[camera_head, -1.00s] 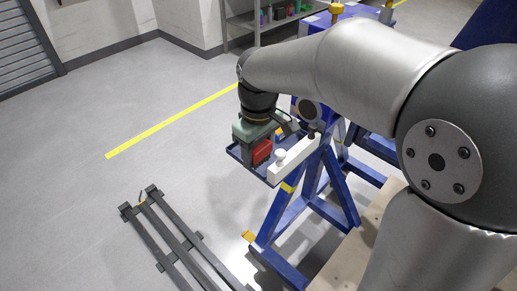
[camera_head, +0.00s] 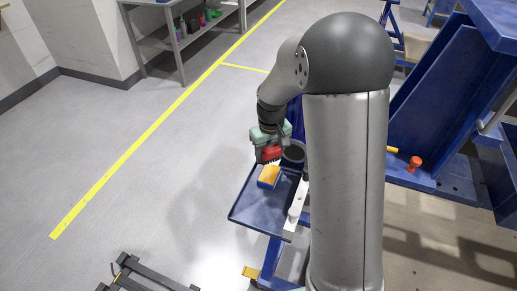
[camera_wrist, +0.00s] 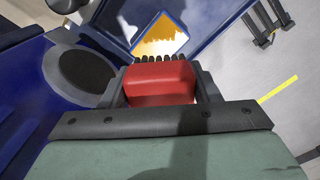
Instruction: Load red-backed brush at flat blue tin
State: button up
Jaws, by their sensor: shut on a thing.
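In the wrist view the red back (camera_wrist: 160,82) sits between the two dark fingers of my gripper (camera_wrist: 163,90), with black bristles pointing away from the palm. I cannot tell whether the brush touches the block or tray.
A round dark-mouthed part (camera_head: 293,153) stands close right of my gripper and shows at left in the wrist view (camera_wrist: 85,72). A white bar (camera_head: 297,205) runs along the tray's right side. Blue jig frames (camera_head: 440,100) fill the right. Open floor lies left.

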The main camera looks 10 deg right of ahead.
aim_at(269, 174)
jog(key=shift+s+d+f+b, duration=0.1)
jog(key=shift+f+b, duration=0.3)
jog(key=shift+f, duration=0.15)
jog(key=shift+f+b, duration=1.6)
jog(key=shift+f, duration=0.8)
jog(key=shift+f+b, duration=0.45)
jog(key=shift+f, duration=0.15)
jog(key=shift+r+p, duration=2.35)
jog(key=shift+r, duration=1.25)
jog(key=m, duration=0.2)
jog(key=shift+r+m, duration=0.3)
jog(key=shift+n, duration=0.5)
jog(key=shift+f+b, duration=2.55)
jog(key=shift+f, duration=0.75)
